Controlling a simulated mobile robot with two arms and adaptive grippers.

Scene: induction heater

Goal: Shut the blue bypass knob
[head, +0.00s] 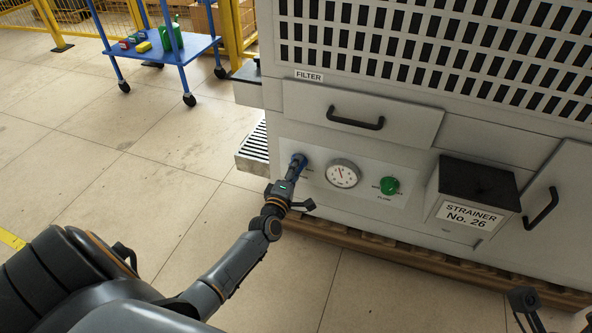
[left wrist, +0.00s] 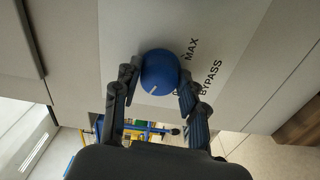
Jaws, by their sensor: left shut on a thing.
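The blue bypass knob (head: 298,160) sits on the left of the machine's front panel. In the left wrist view the round blue knob (left wrist: 160,72) fills the space between the fingers, with a pale mark on its face and the words MAX and BYPASS beside it. My left gripper (left wrist: 157,88) is shut on the knob, one finger on each side. In the head view my left gripper (head: 292,172) reaches the panel and partly covers the knob and its label. My right gripper (head: 524,299) shows only in part at the lower right edge; its jaws are unclear.
Right of the knob are a round gauge (head: 342,174) and a green flow knob (head: 389,186). A filter drawer (head: 400,118) with a black handle is above. A dark-lidded strainer box (head: 472,215) juts out at right. A blue cart (head: 195,50) stands far left; the floor between is clear.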

